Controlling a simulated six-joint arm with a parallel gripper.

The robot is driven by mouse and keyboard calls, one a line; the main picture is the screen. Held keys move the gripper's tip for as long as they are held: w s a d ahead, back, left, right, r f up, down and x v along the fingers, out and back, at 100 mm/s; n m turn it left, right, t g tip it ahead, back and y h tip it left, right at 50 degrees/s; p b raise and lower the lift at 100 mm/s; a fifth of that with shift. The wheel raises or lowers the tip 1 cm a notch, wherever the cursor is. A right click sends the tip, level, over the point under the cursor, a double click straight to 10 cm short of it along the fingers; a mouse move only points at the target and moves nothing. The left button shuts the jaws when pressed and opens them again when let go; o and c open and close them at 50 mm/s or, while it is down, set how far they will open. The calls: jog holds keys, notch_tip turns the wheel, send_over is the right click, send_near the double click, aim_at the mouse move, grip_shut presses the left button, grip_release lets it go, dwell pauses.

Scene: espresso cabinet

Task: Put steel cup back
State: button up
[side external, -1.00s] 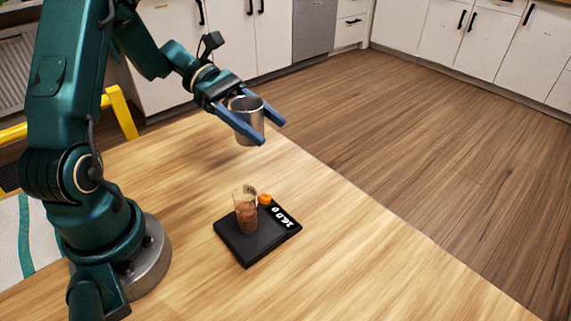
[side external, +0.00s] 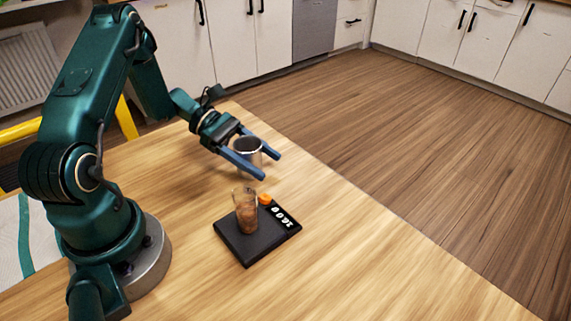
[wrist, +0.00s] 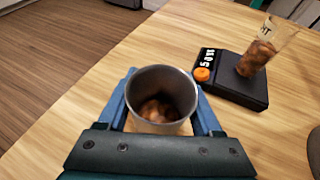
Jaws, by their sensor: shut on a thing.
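The steel cup (side external: 249,158) is upright between the blue fingers of my gripper (side external: 269,166), behind the scale in the side view. My gripper is shut on its sides. In the wrist view the cup (wrist: 161,92) is seen from above, its mouth open, with brownish lumps or reflections at the bottom. I cannot tell whether its base touches the table, because a finger hides its lower part.
A black scale (side external: 239,247) with a lit display and orange knob (side external: 265,200) lies on the wooden table (side external: 380,270). A clear glass of brown contents (side external: 246,214) stands on it. The table's far edge runs close behind the cup. The table right of the scale is clear.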

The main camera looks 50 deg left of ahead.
aim_at(236, 143)
jog(key=shift+f, duration=0.15)
jog(key=o, duration=1.4)
jog(key=shift+o, duration=0.2)
jog(key=shift+a+r, duration=0.2)
jog(key=shift+r, duration=0.05)
jog(key=v, duration=0.7)
jog(key=shift+s, duration=0.1)
